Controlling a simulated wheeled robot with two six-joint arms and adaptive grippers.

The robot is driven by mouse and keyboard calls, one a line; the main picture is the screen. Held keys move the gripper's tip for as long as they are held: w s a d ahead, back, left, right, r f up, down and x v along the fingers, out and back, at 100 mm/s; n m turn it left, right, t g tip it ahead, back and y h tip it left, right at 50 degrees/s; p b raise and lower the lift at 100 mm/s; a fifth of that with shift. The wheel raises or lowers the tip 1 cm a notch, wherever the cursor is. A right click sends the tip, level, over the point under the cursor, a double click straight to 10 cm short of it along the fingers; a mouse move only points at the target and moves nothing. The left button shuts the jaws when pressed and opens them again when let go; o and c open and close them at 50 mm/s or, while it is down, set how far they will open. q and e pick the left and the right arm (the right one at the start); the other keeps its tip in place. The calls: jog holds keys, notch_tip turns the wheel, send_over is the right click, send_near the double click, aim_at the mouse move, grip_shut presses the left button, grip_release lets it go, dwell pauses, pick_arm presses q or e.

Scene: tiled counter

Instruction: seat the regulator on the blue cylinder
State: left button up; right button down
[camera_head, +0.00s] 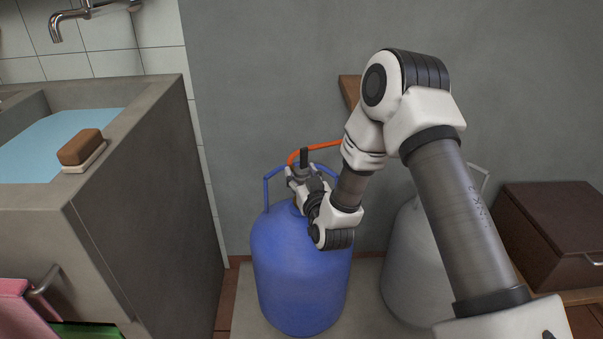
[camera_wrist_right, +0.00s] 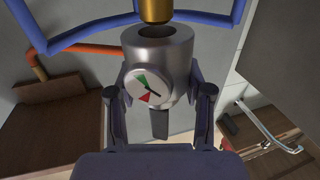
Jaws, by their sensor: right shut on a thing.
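The blue cylinder (camera_head: 298,270) stands upright on a pale slab, with blue handle bars on top. My right gripper (camera_head: 300,182) is at its top, inside the handle bars. In the right wrist view the gripper (camera_wrist_right: 160,100) is shut on the regulator (camera_wrist_right: 172,55), a grey metal body with a round green-and-red gauge. The regulator's open socket faces the brass valve (camera_wrist_right: 155,10) of the cylinder. The valve's end is close to the socket, with a small gap showing. In the head view the gripper and arm hide much of the regulator. My left gripper is out of view.
An orange hose (camera_head: 325,145) runs beside the regulator. A grey cylinder (camera_head: 412,270) stands to the right, partly behind my right arm. A brown box (camera_head: 553,230) is farther right. A concrete sink (camera_head: 160,160) stands at left, with a brush (camera_head: 80,148) on its rim.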

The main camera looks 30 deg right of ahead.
jog(key=shift+f+b, duration=1.15)
jog(key=shift+f, duration=0.55)
dwell(1.1)
jog(key=shift+c, duration=1.9)
grip_release()
jog(key=v, duration=1.2)
